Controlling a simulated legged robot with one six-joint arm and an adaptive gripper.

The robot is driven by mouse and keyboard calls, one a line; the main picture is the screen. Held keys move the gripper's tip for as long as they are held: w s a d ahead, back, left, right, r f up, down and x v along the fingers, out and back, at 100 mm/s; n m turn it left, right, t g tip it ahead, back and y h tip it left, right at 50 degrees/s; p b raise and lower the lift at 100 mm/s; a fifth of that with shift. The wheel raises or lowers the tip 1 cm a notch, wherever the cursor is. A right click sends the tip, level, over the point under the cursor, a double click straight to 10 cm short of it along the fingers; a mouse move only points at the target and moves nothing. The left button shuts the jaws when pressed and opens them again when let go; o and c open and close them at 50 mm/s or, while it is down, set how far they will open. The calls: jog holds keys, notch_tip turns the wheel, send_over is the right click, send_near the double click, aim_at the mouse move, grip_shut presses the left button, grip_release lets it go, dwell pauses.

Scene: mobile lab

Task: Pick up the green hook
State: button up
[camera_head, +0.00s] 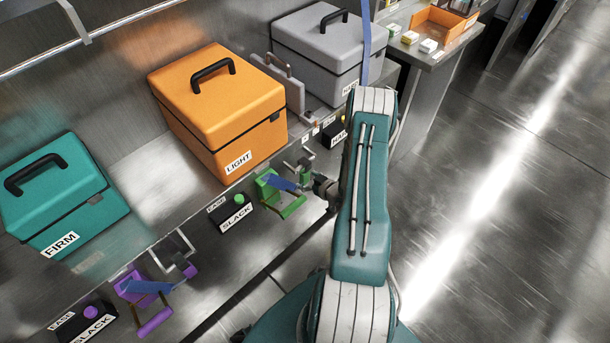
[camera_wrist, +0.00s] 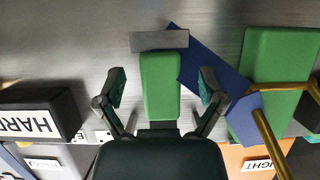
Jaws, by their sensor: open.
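The green hook (camera_head: 292,207) sits at the front of the bench below the orange case, beside a blue strap (camera_head: 281,183). In the wrist view, a narrow green block (camera_wrist: 160,88), which seems to be part of it, lies between my fingers, with a grey plate at its far end. A wider green piece (camera_wrist: 272,75) with a brass-coloured rod is at the right. My gripper (camera_wrist: 163,78) is open, its fingers apart on either side of the narrow block, with visible gaps. In the head view my gripper (camera_head: 326,189) is beside the green fixture, partly hidden by my arm.
The orange LIGHT case (camera_head: 205,90), teal FIRM case (camera_head: 62,185) and grey case (camera_head: 315,45) stand behind. A purple fixture (camera_head: 140,290) is at lower left. A black SLACK box (camera_head: 232,215) is close left of the green fixture. The floor at right is clear.

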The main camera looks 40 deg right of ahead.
jog(key=shift+w+f, duration=0.2)
jog(key=shift+w, duration=0.3)
grip_shut()
jog(key=shift+r, duration=0.15)
